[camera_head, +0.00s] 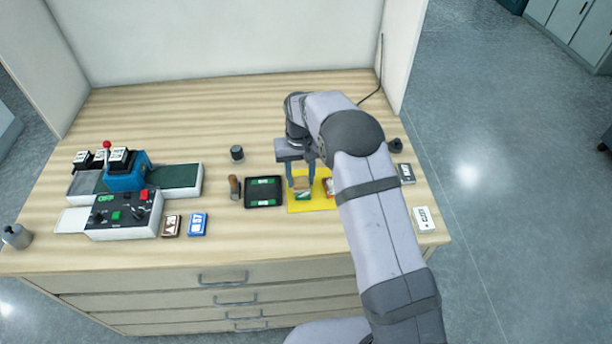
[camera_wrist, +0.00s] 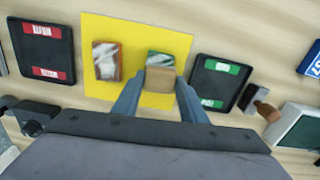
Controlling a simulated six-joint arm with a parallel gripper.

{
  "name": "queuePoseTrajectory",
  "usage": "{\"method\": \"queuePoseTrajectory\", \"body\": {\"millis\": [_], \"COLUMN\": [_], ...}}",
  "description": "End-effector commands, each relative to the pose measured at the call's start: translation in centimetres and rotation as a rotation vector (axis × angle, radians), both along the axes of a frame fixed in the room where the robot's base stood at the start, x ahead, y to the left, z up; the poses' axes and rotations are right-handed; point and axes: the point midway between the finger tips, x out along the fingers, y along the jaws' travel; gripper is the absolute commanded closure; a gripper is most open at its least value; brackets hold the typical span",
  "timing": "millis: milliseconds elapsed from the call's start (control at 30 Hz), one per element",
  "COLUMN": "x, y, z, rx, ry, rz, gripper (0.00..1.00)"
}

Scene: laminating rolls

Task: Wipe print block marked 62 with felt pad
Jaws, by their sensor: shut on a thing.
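My gripper (camera_head: 301,180) is shut on a tan block (camera_wrist: 161,79), which looks like the felt pad, above the yellow mat (camera_wrist: 132,30). A green-edged print block with a smeared silvery face (camera_wrist: 160,58) lies on the mat. The pad hides its near part in the wrist view; I cannot tell whether they touch. A red-orange-edged block with a similar smeared face (camera_wrist: 106,60) lies beside it on the mat. I cannot read a number on either. A blue numbered block (camera_head: 198,224) lies on the table to the left; its digits are unclear.
A black tray with green labels (camera_head: 248,194) is left of the mat, beside a wooden-handled tool (camera_head: 234,187). A black tray with red labels (camera_wrist: 40,48) is on its other side. A blue press (camera_head: 124,178) and control box (camera_head: 124,216) fill the table's left.

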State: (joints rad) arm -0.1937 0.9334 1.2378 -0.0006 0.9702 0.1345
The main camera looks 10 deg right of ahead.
Motion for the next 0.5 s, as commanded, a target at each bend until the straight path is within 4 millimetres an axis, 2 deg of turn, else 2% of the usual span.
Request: {"method": "queuePoseTrajectory", "body": {"millis": [133, 200, 267, 500], "x": [0.0, 0.0, 0.1, 0.0], "y": [1.5, 1.4, 1.5, 1.4], "z": [0.0, 0.7, 2.4, 4.5], "rx": [0.0, 0.0, 0.001, 0.0], "ry": [0.002, 0.002, -0.003, 0.0], "rz": [0.002, 0.0, -0.001, 0.0], "gripper": [0.79, 0.79, 0.79, 0.79]}}
